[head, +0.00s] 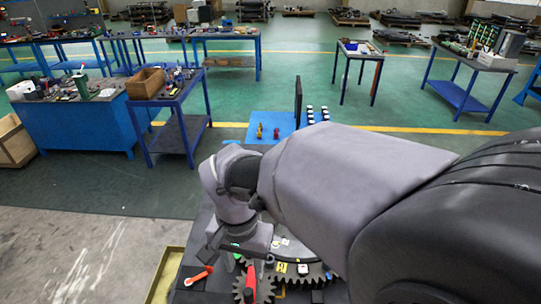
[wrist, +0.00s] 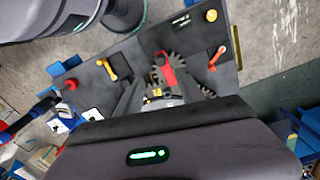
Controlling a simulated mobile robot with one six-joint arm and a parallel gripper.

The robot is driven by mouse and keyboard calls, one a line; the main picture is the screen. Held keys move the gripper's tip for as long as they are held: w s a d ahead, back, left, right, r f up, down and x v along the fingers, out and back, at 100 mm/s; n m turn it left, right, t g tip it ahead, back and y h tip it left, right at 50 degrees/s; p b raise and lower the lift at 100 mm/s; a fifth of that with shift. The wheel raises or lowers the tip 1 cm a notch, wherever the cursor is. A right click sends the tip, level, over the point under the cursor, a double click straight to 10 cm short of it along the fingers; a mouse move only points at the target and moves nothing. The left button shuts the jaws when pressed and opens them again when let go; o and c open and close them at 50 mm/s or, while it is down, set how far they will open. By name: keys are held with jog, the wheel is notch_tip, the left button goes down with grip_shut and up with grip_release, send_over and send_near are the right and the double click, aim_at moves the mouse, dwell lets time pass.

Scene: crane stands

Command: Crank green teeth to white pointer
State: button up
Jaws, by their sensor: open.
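A dark toothed gear (head: 254,287) with a red piece (head: 250,278) on it lies on the dark stand below my arm in the head view. The red piece also shows in the wrist view (wrist: 168,72). A small green patch (head: 237,257) shows beside my gripper; I cannot tell whether it is the green teeth. I cannot make out the white pointer for certain. A red-orange crank handle (head: 199,277) lies left of the gear, and an orange crank (wrist: 107,68) shows in the wrist view. My gripper (head: 238,240) is open above the stand, clear of the handles; its fingertips are mostly hidden.
The stand top (wrist: 195,28) also carries a yellow knob (wrist: 211,15) and a red knob (wrist: 71,84). A yellow-edged tray (head: 165,275) adjoins it on the left. Blue workbenches (head: 75,120) stand farther off, with open green floor between. My arm hides much of the stand.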

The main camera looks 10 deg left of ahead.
aim_at(247, 292)
notch_tip(247, 292, down, 14)
jog(key=b, duration=0.2)
jog(key=shift+b, duration=0.35)
jog(key=shift+c, duration=0.3)
jog(key=shift+w, duration=0.1)
grip_shut()
jog(key=shift+a, duration=0.1)
dwell(0.5)
